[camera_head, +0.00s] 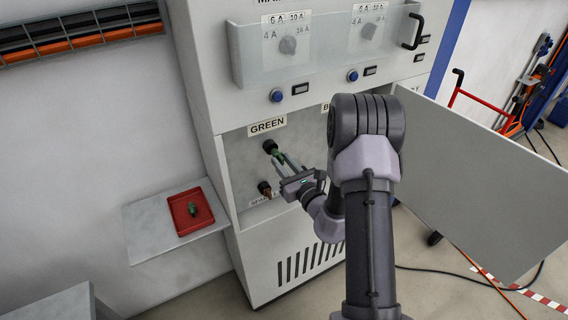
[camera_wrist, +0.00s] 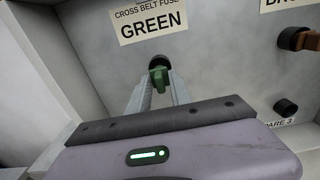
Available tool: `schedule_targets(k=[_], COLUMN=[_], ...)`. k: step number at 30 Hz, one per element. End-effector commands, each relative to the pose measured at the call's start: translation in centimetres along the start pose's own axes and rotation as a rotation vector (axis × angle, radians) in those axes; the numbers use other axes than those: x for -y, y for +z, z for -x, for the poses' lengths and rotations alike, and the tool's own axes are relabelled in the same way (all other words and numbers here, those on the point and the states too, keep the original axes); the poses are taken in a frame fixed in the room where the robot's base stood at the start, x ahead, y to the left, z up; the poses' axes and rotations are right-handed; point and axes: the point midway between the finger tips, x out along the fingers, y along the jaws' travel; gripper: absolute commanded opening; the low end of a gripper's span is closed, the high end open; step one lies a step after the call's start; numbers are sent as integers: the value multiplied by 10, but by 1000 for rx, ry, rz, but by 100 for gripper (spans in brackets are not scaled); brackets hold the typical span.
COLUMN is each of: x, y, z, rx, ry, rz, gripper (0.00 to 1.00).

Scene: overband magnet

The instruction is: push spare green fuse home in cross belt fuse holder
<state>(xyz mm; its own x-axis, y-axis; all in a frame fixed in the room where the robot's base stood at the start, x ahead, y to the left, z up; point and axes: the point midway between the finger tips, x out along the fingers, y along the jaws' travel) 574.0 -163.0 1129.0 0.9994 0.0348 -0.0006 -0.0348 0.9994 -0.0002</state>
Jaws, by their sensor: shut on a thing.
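The cross belt fuse holder is a round black socket (camera_head: 270,146) below the GREEN label (camera_head: 267,125) on the cabinet's back panel. It also shows in the wrist view (camera_wrist: 159,61) under the label. My gripper (camera_head: 279,157) is shut on a green fuse (camera_wrist: 160,80), which is between the fingertips in the wrist view. The fuse's far end meets or enters the black socket; how deep it sits cannot be told. The fingers hide part of the fuse in the head view.
A red tray (camera_head: 176,207) on a side shelf (camera_head: 143,227) holds another green fuse (camera_head: 193,209). A lower holder (camera_head: 264,188) sits below. In the wrist view, a brown fuse (camera_wrist: 297,40) and an empty-looking socket (camera_wrist: 286,107) are at right. An open cabinet door (camera_head: 480,180) stands right of my arm.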

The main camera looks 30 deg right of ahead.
Motion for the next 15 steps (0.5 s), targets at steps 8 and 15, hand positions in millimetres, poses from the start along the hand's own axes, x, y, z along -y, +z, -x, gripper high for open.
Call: schedule_targets(k=[8,15], x=[0,0], y=[0,1], z=[-7,-13], rx=[1,1], ry=[-1,0], rz=[0,0], gripper=[0,0])
